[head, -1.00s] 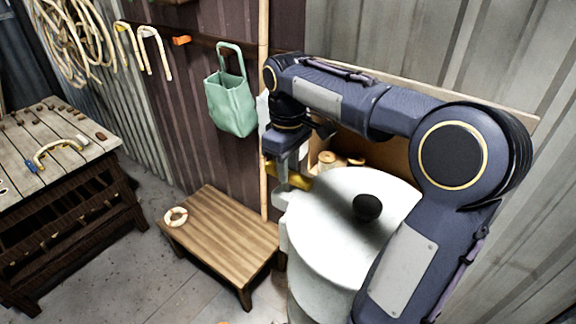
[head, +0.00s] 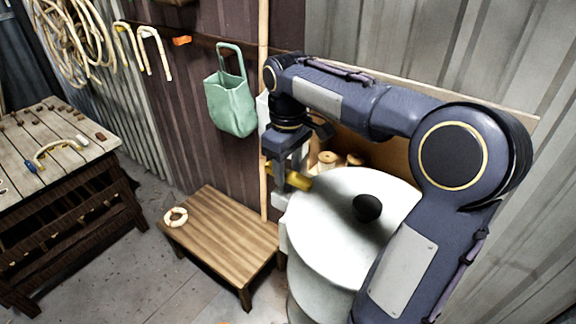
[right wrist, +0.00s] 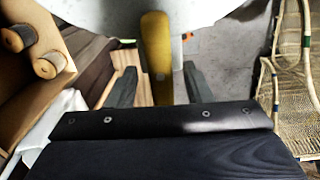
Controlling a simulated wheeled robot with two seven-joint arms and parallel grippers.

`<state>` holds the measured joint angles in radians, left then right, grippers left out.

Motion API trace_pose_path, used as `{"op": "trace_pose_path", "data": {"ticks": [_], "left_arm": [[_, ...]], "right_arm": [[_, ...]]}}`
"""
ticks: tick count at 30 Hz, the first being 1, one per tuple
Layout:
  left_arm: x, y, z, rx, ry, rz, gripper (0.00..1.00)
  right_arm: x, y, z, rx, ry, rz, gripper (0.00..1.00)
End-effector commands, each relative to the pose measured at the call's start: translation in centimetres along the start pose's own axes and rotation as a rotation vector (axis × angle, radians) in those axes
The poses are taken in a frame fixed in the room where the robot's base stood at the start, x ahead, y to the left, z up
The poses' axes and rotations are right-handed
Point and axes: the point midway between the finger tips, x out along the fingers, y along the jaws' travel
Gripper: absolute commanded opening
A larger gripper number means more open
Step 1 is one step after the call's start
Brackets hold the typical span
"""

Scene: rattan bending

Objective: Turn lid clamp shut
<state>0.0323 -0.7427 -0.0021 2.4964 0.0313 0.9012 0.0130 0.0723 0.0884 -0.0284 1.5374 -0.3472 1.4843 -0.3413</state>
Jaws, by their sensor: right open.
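The white drum (head: 320,270) is closed by a round white lid (head: 335,225) with a black knob (head: 367,207). The yellow clamp handle (head: 299,180) is at the lid's left edge. My right gripper (head: 281,178) points down around it. In the right wrist view the yellow handle (right wrist: 157,60) stands between the two grey fingers of my right gripper (right wrist: 158,85), with a gap visible on both sides. The fingers are open. The pale lid also shows at the top of that view. The clamp's base is partly hidden by the gripper. My left gripper is not seen.
A low wooden table (head: 220,237) with a small ring (head: 176,217) stands left of the drum. A slatted workbench (head: 50,160) is at far left. A green bag (head: 231,103) hangs on the wall. Wooden spools (head: 328,158) sit behind the drum.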

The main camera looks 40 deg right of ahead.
Motion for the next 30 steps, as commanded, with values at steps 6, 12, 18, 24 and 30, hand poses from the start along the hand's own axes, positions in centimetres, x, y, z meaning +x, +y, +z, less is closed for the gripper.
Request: {"op": "trace_pose_path", "data": {"ticks": [6,12,18,24,30], "left_arm": [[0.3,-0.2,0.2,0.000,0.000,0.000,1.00],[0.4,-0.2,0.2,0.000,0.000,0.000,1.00],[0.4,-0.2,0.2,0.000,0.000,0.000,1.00],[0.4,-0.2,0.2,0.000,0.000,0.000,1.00],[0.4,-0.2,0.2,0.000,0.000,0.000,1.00]], "right_arm": [[-2.0,0.0,-0.1,-0.001,0.005,0.002,0.45],[-5.6,0.0,-0.1,-0.001,0.005,0.001,0.45],[-7.6,0.0,-0.1,-0.001,0.001,0.000,0.45],[-7.8,0.0,0.0,0.000,0.001,0.000,0.45],[-7.8,0.0,0.0,0.000,0.000,0.000,0.45]]}}
